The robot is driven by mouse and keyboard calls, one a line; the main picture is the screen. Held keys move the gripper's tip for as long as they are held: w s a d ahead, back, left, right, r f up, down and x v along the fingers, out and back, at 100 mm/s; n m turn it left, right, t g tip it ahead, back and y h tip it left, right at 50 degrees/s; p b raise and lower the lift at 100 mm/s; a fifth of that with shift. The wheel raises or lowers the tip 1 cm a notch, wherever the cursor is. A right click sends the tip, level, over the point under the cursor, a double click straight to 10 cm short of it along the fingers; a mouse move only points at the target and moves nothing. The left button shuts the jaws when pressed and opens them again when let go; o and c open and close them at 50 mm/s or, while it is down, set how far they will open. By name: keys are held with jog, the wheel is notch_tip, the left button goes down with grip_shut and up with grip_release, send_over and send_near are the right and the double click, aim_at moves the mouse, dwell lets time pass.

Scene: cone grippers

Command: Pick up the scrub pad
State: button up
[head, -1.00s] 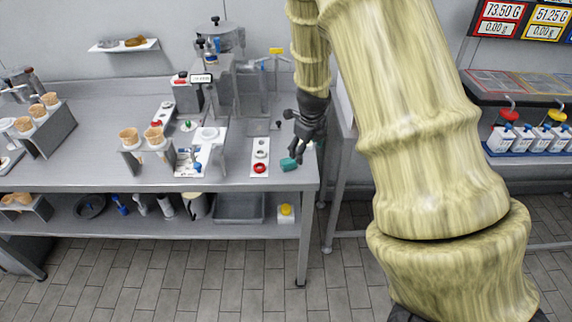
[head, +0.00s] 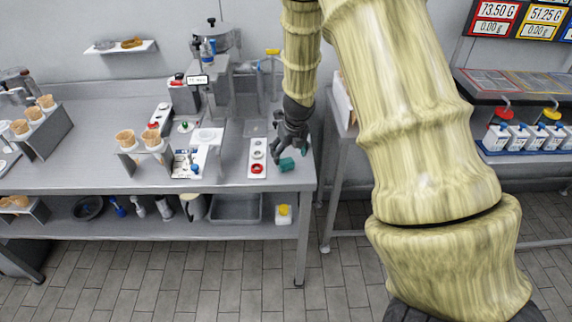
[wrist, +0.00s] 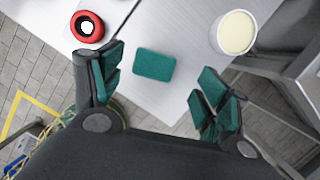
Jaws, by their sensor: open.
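The scrub pad is a teal rectangular block lying flat on the grey metal table. It shows whole in the wrist view (wrist: 154,65) and at the table's front right corner in the head view (head: 286,165). My gripper (wrist: 160,86) is open and empty, with teal-padded fingers spread on either side of the pad's position and apart from it. In the head view my dark gripper (head: 293,135) hangs just above and behind the pad. Its fingertips are hard to make out there.
A white strip holding a red ring (head: 257,169) lies left of the pad; the ring also shows in the wrist view (wrist: 87,26). A cup with cream contents (wrist: 237,33) stands close to the right finger. Cone holders (head: 145,150) and a machine stand farther left. The table edge is near.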

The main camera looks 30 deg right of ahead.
aim_at(286, 161)
jog(key=shift+a+p+x, duration=0.2)
jog(key=shift+p+x, duration=0.05)
jog(key=shift+x, duration=1)
jog(key=shift+a+p+x, duration=0.2)
jog(key=shift+p+x, duration=0.05)
jog(key=shift+x, duration=1)
jog(key=shift+s, duration=0.2)
jog(key=c, duration=1)
jog(key=shift+r+b, duration=0.4)
jog(key=shift+r, duration=1.2)
jog(key=s+a+r+b, duration=0.1)
jog(key=s+a+b, duration=0.4)
jog(key=s, duration=0.9)
jog(key=a, duration=0.2)
jog(key=shift+a+r, duration=0.3)
jog(key=shift+r, duration=0.05)
